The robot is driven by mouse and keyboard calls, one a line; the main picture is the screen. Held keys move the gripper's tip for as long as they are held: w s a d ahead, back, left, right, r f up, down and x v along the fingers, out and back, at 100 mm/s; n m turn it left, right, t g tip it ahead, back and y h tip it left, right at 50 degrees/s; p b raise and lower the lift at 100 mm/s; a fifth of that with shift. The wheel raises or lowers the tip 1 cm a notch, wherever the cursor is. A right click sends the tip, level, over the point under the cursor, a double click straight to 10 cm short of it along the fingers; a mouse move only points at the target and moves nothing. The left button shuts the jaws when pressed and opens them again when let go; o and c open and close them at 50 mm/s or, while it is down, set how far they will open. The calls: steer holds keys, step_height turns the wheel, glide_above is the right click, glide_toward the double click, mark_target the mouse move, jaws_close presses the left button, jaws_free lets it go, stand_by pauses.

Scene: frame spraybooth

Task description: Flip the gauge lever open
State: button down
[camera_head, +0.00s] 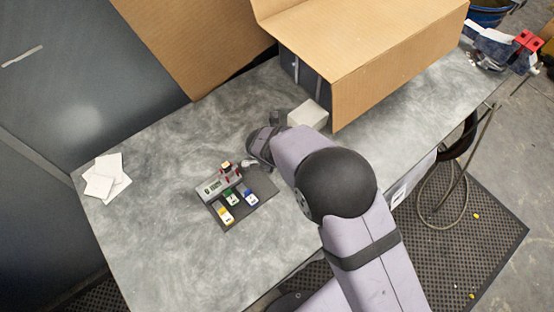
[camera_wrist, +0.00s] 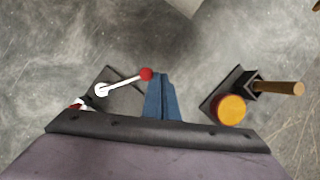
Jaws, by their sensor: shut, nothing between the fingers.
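In the wrist view, a lever with a white arm (camera_wrist: 122,83) and a red ball knob (camera_wrist: 146,74) sits on a dark plate (camera_wrist: 122,98) at left. Its arm slopes up to the right from a white pivot. My gripper (camera_wrist: 161,78) is shut and empty, its blue fingers just right of the red knob; I cannot tell whether they touch it. In the head view my gripper (camera_head: 261,146) is behind the dark board with coloured labels (camera_head: 232,197), and its fingertips are not clear. No lever is clearly made out in that view.
A device with a wooden handle (camera_wrist: 290,88) and an orange disc (camera_wrist: 231,109) stands right of the fingers. A white block (camera_head: 308,115) and an open cardboard box (camera_head: 385,75) stand behind. White papers (camera_head: 103,180) lie at left.

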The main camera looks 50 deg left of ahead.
steer(key=s+d+r+p, duration=0.1)
steer(key=d+r+p, duration=0.2)
steer(key=r, duration=0.6)
steer(key=shift+d+p, duration=0.3)
steer(key=shift+p, duration=0.45)
steer(key=shift+r, duration=0.1)
steer(key=w+d+r+m+h+b, duration=0.1)
steer(key=w+d+m+b, duration=0.1)
steer(key=w+d+m, duration=0.5)
steer(key=w+d+m+g+h+b, duration=0.1)
steer(key=w+d+m, duration=0.2)
steer(key=d+m, duration=0.5)
steer(key=w+d+r+m+h+b, duration=0.15)
steer(key=w+d+m, duration=0.35)
steer(key=d, duration=0.5)
steer(key=s+d+f+m+g+b, duration=0.1)
steer(key=s+d+m, duration=0.3)
steer(key=d+m, duration=0.7)
steer(key=s+d+m+g+y+b, duration=0.1)
steer(key=s+d+m+b, duration=0.3)
steer(key=d+m, duration=0.7)
steer(key=shift+s+d+f+g, duration=0.4)
steer(key=shift+s+d, duration=0.05)
steer(key=shift+d, duration=0.2)
